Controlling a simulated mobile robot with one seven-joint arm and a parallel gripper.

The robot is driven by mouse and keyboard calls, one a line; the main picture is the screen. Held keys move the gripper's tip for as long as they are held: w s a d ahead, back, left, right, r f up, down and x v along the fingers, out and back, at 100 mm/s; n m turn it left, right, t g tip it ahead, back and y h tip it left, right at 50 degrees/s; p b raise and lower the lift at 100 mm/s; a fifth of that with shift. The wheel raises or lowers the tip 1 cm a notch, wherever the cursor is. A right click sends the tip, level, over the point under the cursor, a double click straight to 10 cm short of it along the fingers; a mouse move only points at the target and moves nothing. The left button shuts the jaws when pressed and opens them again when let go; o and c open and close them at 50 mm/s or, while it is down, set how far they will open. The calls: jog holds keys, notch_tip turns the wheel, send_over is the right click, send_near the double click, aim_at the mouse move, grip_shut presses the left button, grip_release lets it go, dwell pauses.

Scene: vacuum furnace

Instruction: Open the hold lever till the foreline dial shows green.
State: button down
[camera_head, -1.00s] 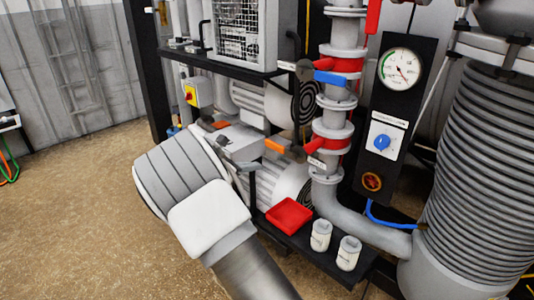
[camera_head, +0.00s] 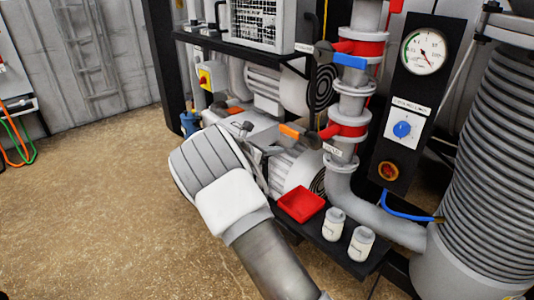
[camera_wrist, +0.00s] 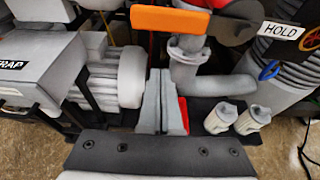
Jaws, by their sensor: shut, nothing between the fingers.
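The hold lever is an orange handle (camera_head: 290,131) on the pipe column, roughly level and pointing left. In the wrist view the orange handle (camera_wrist: 168,19) crosses the top, with a HOLD tag (camera_wrist: 282,30) to its right. My gripper (camera_wrist: 160,76) is shut and empty, below the handle and apart from it in the picture. In the head view my gripper (camera_head: 262,152) is left of and below the handle, partly hidden by my wrist. The foreline dial (camera_head: 424,51) is a round white gauge on a black panel; its needle points to the lower right, outside the green arc.
A blue-handled lever (camera_head: 350,61) sits higher on the same pipe. A red tray (camera_head: 300,206) and two white jars (camera_head: 347,234) stand on the low shelf. A blue knob (camera_head: 402,129) is under the dial. Open floor (camera_head: 90,210) lies left.

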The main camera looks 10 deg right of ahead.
aim_at(296, 135)
jog(key=shift+w+d+r+b, duration=0.3)
jog(key=shift+w+d+r, duration=0.2)
jog(key=shift+d+r, duration=0.25)
jog(key=shift+w+d+r+b, duration=0.3)
jog(key=shift+w+d+r, duration=0.2)
jog(key=shift+d+r, duration=0.15)
